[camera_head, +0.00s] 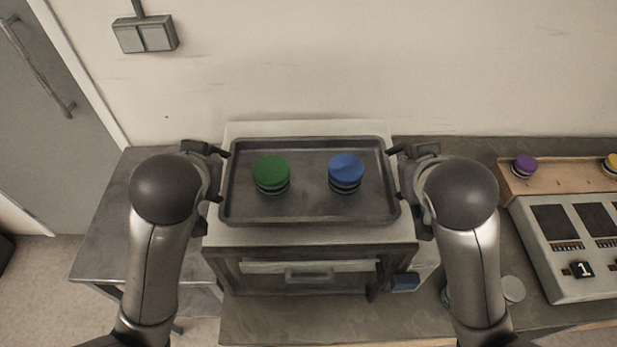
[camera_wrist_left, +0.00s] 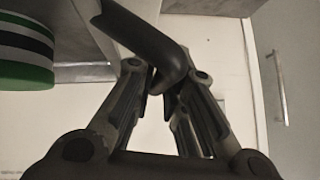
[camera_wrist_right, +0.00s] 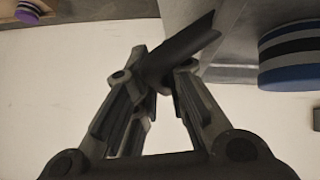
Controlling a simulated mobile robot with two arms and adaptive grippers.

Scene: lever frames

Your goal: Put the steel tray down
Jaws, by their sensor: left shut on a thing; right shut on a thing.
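The steel tray (camera_head: 310,211) is a dark, level rectangle with raised rims, in the middle of the head view. It carries a green-topped round piece (camera_head: 272,172) and a blue-topped one (camera_head: 346,172), both upright with dark and light bands. My left gripper (camera_wrist_left: 160,84) is shut on the tray's left end, and the green piece shows beside it in the left wrist view. My right gripper (camera_wrist_right: 162,78) is shut on the tray's right end. The tray is over a pale box-like oven (camera_head: 310,128); I cannot tell whether it touches the top.
The oven has a front door with a handle (camera_head: 308,274). A grey bench top (camera_head: 445,150) runs to the right, with a wooden rack (camera_head: 560,180) holding a purple piece (camera_head: 524,165) and a control panel (camera_head: 560,250). A lower metal table (camera_head: 105,235) stands at left.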

